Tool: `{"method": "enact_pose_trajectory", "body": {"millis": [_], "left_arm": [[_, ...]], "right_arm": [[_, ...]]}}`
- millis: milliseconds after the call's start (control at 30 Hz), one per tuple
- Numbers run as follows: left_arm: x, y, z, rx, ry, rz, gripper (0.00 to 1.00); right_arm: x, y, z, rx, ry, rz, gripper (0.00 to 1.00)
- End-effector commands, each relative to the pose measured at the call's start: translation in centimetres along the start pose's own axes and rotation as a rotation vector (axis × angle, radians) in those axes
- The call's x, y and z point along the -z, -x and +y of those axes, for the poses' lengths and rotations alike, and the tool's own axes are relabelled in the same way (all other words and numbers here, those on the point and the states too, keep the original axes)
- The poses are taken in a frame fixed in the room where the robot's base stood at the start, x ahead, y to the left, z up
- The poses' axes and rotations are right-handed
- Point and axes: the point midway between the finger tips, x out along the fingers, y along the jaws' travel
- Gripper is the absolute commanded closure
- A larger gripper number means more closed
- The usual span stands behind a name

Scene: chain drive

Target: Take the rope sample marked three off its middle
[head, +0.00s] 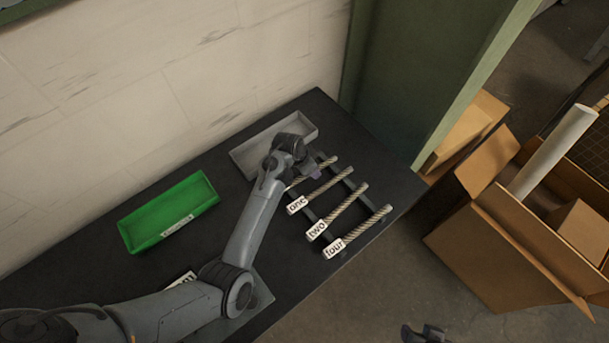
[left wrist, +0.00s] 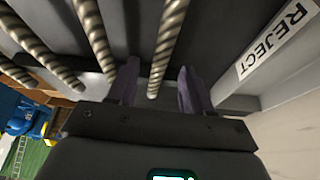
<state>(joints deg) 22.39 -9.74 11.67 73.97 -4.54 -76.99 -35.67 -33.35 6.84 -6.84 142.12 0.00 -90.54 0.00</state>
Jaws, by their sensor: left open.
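Rope samples lie side by side across a dark rack (head: 350,183). Three show labels: one (head: 323,187), two (head: 345,210) and four (head: 363,231). A further rope (head: 297,182), nearest the grey tray, is mostly hidden under my left arm in the head view; its label is not visible. My left gripper (head: 311,170) is over that end of the rack. In the left wrist view, its purple fingers (left wrist: 158,72) are open, with one twisted rope (left wrist: 166,45) running between them. Contact cannot be told. My right gripper (head: 424,334) is partly visible at the bottom edge, away from the table.
A grey tray (head: 240,158) stands behind the rack; a REJECT label (left wrist: 274,40) shows on a tray wall in the left wrist view. A green tray (head: 132,237) stands to the left. Cardboard boxes (head: 510,245) stand on the floor at right. The table's front edge is close to the rack.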

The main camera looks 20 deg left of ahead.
Motion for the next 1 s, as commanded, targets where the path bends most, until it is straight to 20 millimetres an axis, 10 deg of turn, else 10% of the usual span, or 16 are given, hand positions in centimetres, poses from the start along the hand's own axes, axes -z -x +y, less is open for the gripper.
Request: {"method": "enact_pose_trajectory", "body": {"millis": [433,767,1000], "left_arm": [[0.0,-1.6,0.0,0.001,-0.001,0.0,0.5],[0.0,-1.6,0.0,0.001,-0.001,0.0,1.0],[0.1,-1.5,0.0,0.002,-0.001,0.002,1.0]], "right_arm": [[0.0,-0.1,-0.1,0.004,-0.003,0.002,0.57],[0.0,-0.1,0.0,0.0,0.002,0.001,0.57],[0.0,-0.1,0.1,-0.004,0.006,0.001,0.57]]}}
